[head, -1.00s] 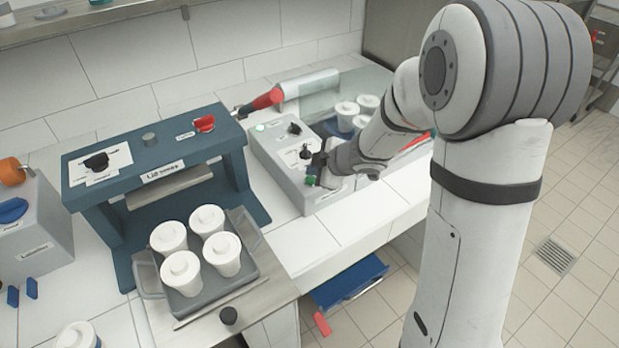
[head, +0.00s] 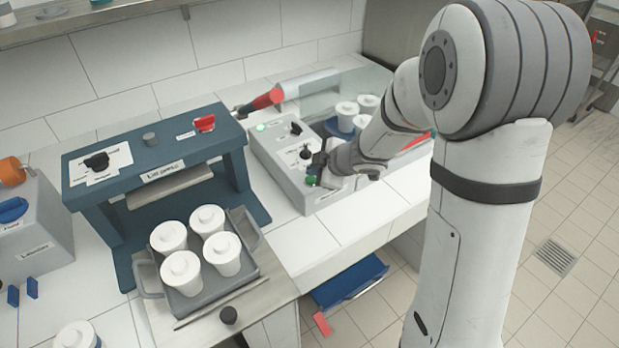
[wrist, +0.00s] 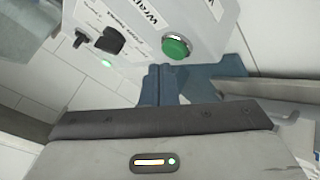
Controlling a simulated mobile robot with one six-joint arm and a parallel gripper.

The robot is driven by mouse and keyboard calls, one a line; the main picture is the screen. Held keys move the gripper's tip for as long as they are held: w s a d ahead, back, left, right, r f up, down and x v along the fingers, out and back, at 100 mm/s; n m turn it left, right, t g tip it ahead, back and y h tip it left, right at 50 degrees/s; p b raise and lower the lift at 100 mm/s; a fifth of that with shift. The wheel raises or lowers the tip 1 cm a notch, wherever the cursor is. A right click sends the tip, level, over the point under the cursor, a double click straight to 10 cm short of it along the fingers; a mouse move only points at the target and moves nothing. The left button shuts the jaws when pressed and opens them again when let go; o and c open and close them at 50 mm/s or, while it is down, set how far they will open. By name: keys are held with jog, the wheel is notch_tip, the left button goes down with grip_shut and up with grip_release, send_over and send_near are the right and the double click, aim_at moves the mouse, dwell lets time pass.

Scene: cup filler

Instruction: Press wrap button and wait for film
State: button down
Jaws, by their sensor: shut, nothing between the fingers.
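The wrap machine (head: 284,168) is a grey box on the counter with black knobs and a lit green lamp (head: 261,127). Its green wrap button (head: 311,180) is at the front corner, and the button (wrist: 176,47) shows uncovered in the wrist view beside a partly cut-off "Wrap" label. My gripper (head: 319,170) is shut and empty, right beside the button; I cannot tell whether it touches. White lidded cups (head: 347,110) stand on a blue tray behind the machine, partly hidden by my arm. A pale roll (head: 308,84) lies behind them; I cannot make out film over the cups.
A blue lid press (head: 160,150) stands left of the machine. In front of it a grey tray (head: 148,282) holds several lidded cups. A grey labelled box (head: 38,235) is at far left. White counter between press and machine is clear. A blue drawer (head: 350,280) sticks out below.

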aim_at(314, 180)
jog(key=shift+f, duration=0.45)
jog(key=shift+f+b, duration=0.3)
jog(key=shift+b, duration=0.05)
jog(key=shift+r, duration=0.1)
dwell(0.3)
jog(key=shift+r+p, duration=0.65)
jog(key=shift+p, duration=0.25)
notch_tip(314, 180, up, 6)
jog(key=p, duration=0.6)
jog(key=shift+p, duration=0.3)
